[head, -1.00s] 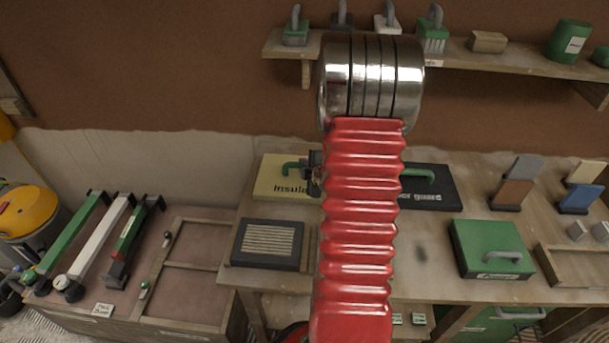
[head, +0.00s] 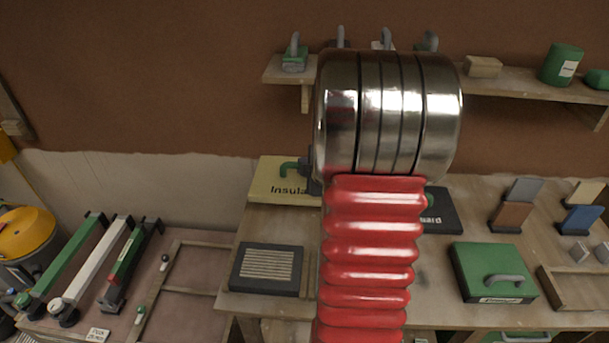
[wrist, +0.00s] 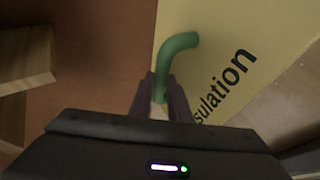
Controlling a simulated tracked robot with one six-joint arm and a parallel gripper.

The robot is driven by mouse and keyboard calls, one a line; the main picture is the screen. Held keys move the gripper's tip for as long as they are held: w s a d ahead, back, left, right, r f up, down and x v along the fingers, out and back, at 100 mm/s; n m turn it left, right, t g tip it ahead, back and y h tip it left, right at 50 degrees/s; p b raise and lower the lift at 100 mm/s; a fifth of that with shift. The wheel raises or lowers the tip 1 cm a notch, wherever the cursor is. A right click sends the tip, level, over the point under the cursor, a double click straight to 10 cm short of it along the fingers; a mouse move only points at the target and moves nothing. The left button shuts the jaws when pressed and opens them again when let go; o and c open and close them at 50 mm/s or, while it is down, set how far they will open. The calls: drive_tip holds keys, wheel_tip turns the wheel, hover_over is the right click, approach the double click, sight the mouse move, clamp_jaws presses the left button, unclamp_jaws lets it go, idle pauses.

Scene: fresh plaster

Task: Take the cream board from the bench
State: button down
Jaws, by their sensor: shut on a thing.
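The cream board (head: 268,191), lettered "Insula…" in the head view, is at the back left of the bench (head: 262,230). It has a green handle (head: 290,169). In the wrist view the cream board (wrist: 222,50) reads "…sulation", and its green handle (wrist: 176,45) runs down between the fingers. My gripper (wrist: 160,97) is shut on this handle. In the head view my arm hides most of the gripper and the board's right part. I cannot tell whether the board is clear of the bench top.
A dark board (head: 441,212) stands right of my arm. A black ribbed block (head: 266,270) and a green lidded box (head: 492,273) are on the bench. A shelf (head: 520,86) with handled tools is above. Long-handled tools (head: 88,262) lie at left.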

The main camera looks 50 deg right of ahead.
drive_tip(key=shift+r, duration=0.3)
idle(0.4)
